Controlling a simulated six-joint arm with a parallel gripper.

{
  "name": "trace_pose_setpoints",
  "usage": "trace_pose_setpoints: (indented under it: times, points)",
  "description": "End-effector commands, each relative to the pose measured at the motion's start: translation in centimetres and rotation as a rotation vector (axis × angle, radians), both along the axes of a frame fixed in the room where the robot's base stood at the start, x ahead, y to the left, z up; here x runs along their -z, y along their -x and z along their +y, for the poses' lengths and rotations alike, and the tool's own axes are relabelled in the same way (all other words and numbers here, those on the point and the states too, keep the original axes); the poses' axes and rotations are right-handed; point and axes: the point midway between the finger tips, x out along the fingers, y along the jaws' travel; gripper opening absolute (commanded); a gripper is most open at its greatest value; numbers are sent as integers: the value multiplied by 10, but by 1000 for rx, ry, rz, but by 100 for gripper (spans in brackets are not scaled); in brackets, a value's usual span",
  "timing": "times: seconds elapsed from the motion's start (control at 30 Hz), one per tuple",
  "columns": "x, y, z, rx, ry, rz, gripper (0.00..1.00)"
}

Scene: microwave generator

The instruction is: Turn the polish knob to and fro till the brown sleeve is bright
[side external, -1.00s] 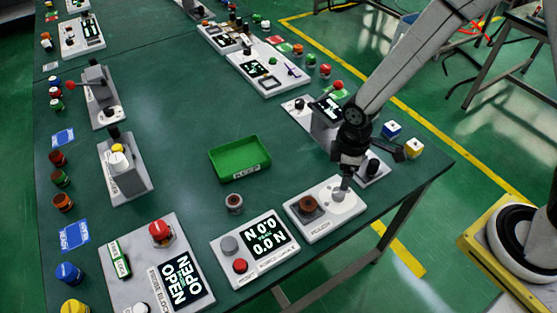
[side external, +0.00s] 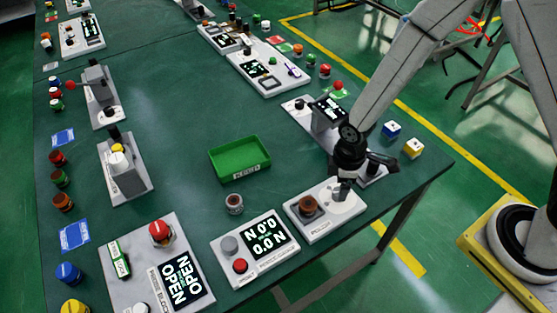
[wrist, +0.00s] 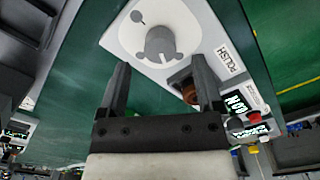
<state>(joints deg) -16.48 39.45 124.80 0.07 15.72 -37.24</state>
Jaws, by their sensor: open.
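The white polish unit (side external: 322,228) stands near the table's front right edge. Its grey polish knob (wrist: 160,45) shows in the wrist view on a round pale dial, beside the printed word POLISH. The brown sleeve (side external: 308,204) sits upright at the left of the unit and looks dull brown; in the wrist view the sleeve (wrist: 190,92) is partly hidden behind a finger. My gripper (wrist: 158,75) is open, its two fingers apart and short of the knob in that view. In the side view my gripper (side external: 342,190) is over the knob's end of the unit and hides the knob.
A force display unit (side external: 256,247) stands left of the polish unit, with a small grey ring-shaped piece (side external: 234,203) behind it. A green tray (side external: 240,158) lies further back. A grey device (side external: 372,172) stands close behind my gripper.

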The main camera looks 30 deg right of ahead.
Motion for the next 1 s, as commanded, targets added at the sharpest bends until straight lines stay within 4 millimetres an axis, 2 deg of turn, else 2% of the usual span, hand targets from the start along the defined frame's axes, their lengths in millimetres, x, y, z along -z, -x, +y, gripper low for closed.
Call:
trace_pose_setpoints:
  times: [0.2,0.4,0.8,0.87,1.0]
  points:
    - [21,1,0,0,0,3,84]
    - [32,0,0,0,-1,1,84]
    - [35,0,0,0,-1,-1,84]
    - [35,0,0,0,0,0,69]
    - [35,0,0,0,0,0,24]
